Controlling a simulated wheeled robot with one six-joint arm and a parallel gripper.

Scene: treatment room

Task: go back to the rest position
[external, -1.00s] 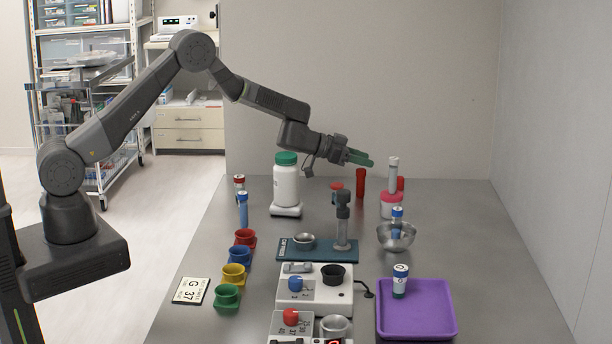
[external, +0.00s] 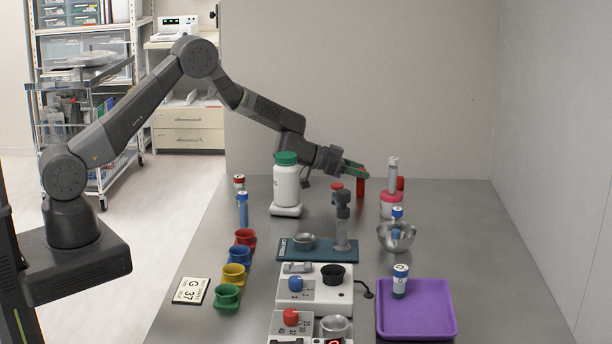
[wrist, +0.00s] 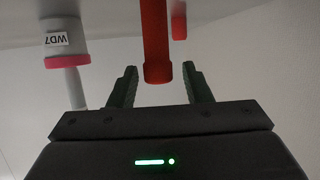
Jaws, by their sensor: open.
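My gripper (external: 356,170) is over the back of the table, in front of the wall, tilted a little downward. Its green fingers are apart in the wrist view (wrist: 160,84). A red tube (external: 361,187) stands at the back of the table, its top partly hidden by the fingers in the external view. In the wrist view the end of a red tube (wrist: 157,50) shows between the two fingertips, with a gap on each side. I cannot tell how far it reaches in between the fingers.
A white bottle with a green cap (external: 286,184) stands just left of my gripper. A pink-and-white jar (external: 391,209) and a steel bowl (external: 396,238) are to the right. A purple tray (external: 415,315), colored cups and devices fill the front. The space above the table is clear.

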